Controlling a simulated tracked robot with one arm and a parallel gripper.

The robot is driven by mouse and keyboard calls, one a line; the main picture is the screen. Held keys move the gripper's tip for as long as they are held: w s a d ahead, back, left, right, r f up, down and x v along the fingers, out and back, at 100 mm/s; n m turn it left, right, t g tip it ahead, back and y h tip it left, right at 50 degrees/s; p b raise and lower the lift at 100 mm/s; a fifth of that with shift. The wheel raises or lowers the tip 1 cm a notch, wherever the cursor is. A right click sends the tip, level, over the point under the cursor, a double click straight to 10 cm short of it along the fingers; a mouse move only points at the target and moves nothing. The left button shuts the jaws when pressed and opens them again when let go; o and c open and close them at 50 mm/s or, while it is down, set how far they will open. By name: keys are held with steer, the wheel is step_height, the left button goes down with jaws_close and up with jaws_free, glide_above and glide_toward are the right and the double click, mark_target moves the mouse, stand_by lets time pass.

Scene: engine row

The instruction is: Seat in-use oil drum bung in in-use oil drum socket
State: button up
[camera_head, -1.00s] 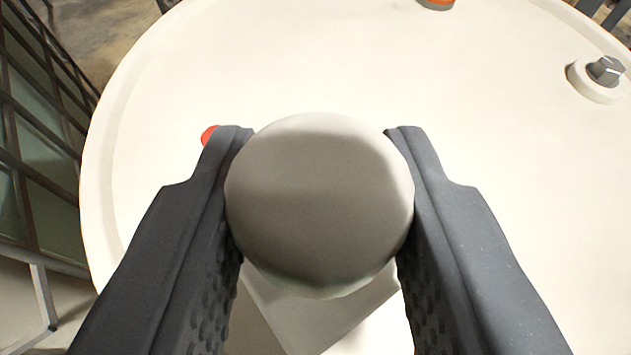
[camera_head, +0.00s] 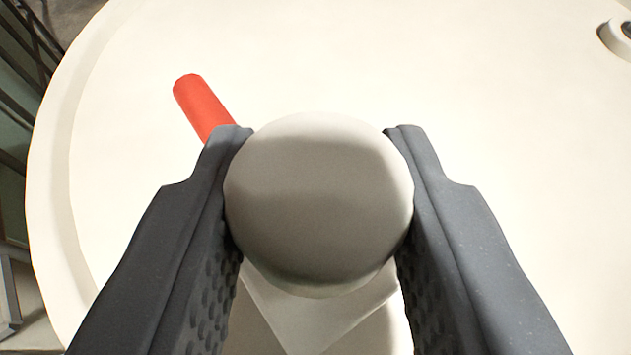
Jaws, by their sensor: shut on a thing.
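My gripper (camera_head: 318,150) is shut on a rounded grey-white piece, which looks like the oil drum bung (camera_head: 318,200). The bung sits between the two dark fingers and fills the gap between their tips. Below it in the picture, a pale angular part shows between the fingers. The cream drum top (camera_head: 440,90) lies under and beyond the gripper, with a raised rim on the left. The socket cannot be made out for sure; the bung and fingers hide the part of the drum top behind them.
A red cylindrical piece (camera_head: 203,105) shows on the drum top just beyond the left finger, partly hidden by it. A round cream fitting with a dark middle (camera_head: 615,38) is cut off at the upper right edge. Dark railings (camera_head: 18,110) stand past the drum's left rim.

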steer(key=shift+f, duration=0.35)
steer(key=o, duration=1.1)
steer(key=v, duration=1.3)
steer(key=shift+s+r, duration=0.1)
steer(key=shift+s, duration=0.2)
